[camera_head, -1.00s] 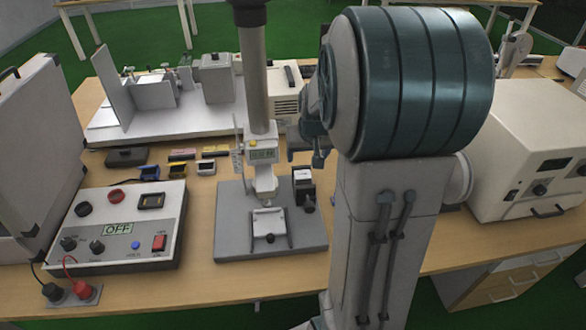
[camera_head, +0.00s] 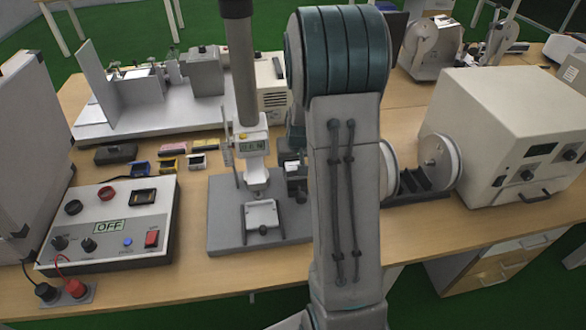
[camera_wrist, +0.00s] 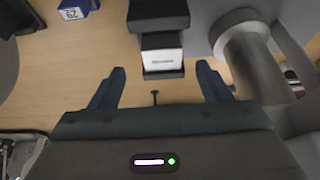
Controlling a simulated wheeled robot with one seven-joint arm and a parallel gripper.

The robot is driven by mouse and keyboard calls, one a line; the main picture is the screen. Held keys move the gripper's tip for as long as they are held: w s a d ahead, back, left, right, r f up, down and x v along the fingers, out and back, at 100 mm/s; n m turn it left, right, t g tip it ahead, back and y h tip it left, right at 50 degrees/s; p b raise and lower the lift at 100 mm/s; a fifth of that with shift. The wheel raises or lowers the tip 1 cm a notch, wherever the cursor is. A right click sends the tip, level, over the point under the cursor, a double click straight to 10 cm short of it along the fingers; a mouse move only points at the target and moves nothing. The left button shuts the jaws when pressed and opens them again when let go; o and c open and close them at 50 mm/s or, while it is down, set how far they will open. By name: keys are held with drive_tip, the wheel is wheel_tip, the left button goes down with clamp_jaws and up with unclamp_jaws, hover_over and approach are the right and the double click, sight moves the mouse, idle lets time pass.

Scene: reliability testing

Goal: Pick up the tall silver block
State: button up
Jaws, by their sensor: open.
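A small upright block with a silver-white labelled face (camera_wrist: 162,60) and black parts above and below it shows at the top centre of the wrist view. It seems to be the black and light block on the grey test stand in the head view (camera_head: 295,182), partly behind my arm. I cannot tell for sure that it is the tall silver block. My gripper (camera_wrist: 160,70) is open. Its two blue-grey fingers are spread to the left and right of the block in the picture, with nothing held. In the head view my arm hides most of the gripper.
The stand's round column (camera_head: 247,80) and gauge (camera_head: 252,144) rise close to the left of the block. A control box (camera_head: 110,228) reading OFF lies left, small coloured gauges (camera_head: 168,163) behind it. A large cream machine (camera_head: 510,140) stands right.

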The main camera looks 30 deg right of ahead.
sight(293, 165)
drive_tip(key=shift+a+x, duration=0.2)
drive_tip(key=shift+x, duration=1.85)
drive_tip(key=shift+w+r, duration=0.1)
drive_tip(key=c, duration=1.2)
drive_tip(key=shift+o, duration=0.2)
drive_tip(key=shift+r+p, duration=0.15)
drive_tip(key=shift+p, duration=0.15)
